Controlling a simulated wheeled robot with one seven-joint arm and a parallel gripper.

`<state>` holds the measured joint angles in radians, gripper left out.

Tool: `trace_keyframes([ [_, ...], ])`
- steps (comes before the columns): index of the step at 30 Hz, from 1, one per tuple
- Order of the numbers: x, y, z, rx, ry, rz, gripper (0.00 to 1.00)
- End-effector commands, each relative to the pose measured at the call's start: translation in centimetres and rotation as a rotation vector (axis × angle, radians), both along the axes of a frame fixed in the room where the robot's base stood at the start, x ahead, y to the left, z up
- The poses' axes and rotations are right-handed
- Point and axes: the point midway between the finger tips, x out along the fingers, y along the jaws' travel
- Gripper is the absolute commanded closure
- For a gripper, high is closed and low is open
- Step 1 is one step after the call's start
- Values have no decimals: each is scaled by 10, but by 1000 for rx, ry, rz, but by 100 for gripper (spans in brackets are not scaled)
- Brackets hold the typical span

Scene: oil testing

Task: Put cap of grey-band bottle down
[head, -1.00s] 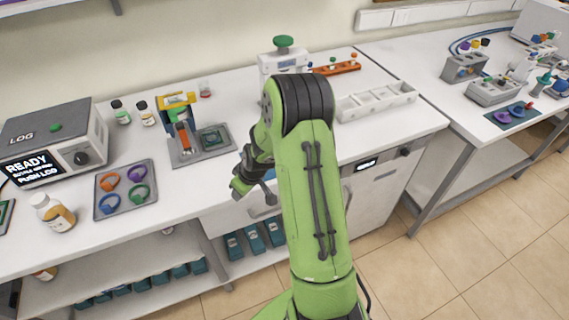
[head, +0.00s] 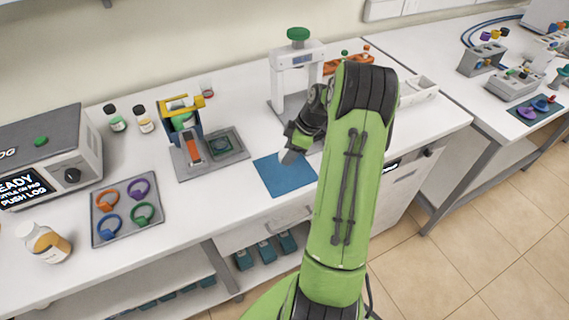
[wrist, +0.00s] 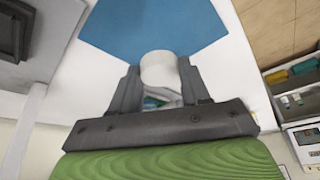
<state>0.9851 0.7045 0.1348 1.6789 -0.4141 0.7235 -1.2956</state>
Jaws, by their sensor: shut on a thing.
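A white cap (wrist: 158,68) sits between the fingers of my gripper (wrist: 159,82) in the wrist view. My gripper is shut on it. The blue mat also shows ahead of the fingers in the wrist view (wrist: 155,25). I cannot tell whether the cap touches the mat. I cannot make out a grey band on any bottle.
The mat's front is clear, near the bench edge.

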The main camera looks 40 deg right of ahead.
Motion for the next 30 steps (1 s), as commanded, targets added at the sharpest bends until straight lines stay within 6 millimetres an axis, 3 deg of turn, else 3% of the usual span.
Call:
trace_keyframes([
  [9,1,1,-51,2,1,0,82],
  [19,1,1,-57,-2,-1,0,82],
  [20,1,1,-57,-2,-1,0,53],
  [24,1,1,-56,-1,-1,-1,31],
  [30,1,1,-55,-1,-1,-1,29],
])
